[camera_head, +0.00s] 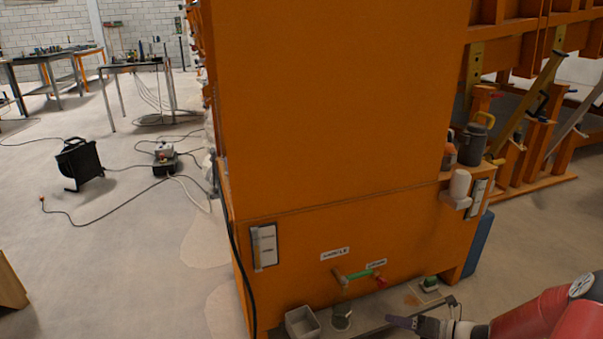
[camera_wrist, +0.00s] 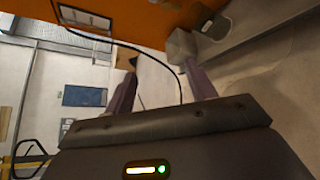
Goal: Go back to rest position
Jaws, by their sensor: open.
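My gripper (camera_head: 402,323) shows at the lower right of the head view, in front of the orange cabinet (camera_head: 330,110) near its low front shelf (camera_head: 375,318). In the wrist view its two dark purple fingers (camera_wrist: 162,80) stand apart with nothing between them. The gripper is open and empty. My red arm comes in from the lower right corner of the head view.
A green-handled valve (camera_head: 360,274) with a red end sticks out of the cabinet front. A black cable (camera_head: 236,265) hangs down its left corner. A white cup (camera_head: 460,184) and grey canister (camera_head: 473,143) stand on the right side. Floor to the left is open, with a black heater (camera_head: 78,163) and loose cables.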

